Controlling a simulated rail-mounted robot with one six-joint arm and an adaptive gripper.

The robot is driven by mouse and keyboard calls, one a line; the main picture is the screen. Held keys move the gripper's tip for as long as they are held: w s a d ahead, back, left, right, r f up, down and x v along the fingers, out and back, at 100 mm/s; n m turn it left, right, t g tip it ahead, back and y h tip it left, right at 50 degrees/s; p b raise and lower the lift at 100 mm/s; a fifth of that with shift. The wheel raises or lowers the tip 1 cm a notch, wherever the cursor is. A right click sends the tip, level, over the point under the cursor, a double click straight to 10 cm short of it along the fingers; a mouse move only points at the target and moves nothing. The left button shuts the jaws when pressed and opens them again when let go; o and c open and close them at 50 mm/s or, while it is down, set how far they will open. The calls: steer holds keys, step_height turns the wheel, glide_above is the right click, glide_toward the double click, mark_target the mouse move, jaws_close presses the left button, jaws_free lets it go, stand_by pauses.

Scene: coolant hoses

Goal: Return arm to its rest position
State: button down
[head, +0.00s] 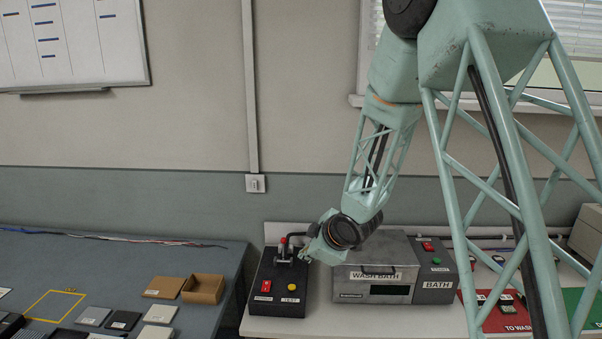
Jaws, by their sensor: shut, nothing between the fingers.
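My teal lattice arm comes down from the upper right. Its end, my gripper (304,257), is small in the head view and points down and left. It is shut, with nothing seen in it. My wrist hides part of the left end of the grey wash bath (375,290).
A black BATH control box (434,272) stands right of the wash bath. Red (505,318) and green mats lie further right. On the left grey table (215,250) are a cardboard box (203,288), several flat plates and a yellow outline. Cables run along its back. A gap separates the tables.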

steer(key=s+d+r+m+h, duration=0.5)
steer(key=s+d+r+m, duration=0.3)
steer(key=s+d+r, duration=1.2)
steer(key=s+r+m+g, duration=0.1)
steer(key=s+r+m, duration=0.2)
steer(key=s, duration=1.4)
steer(key=s+r+m+g, duration=0.2)
steer(key=s+r+m, duration=0.1)
steer(key=s, duration=1.5)
steer(key=shift+s+a+m+g+y, duration=0.2)
steer(key=shift+s+m+g+y, duration=0.1)
steer(key=shift+m+y, duration=0.15)
steer(key=shift+w+r, duration=0.1)
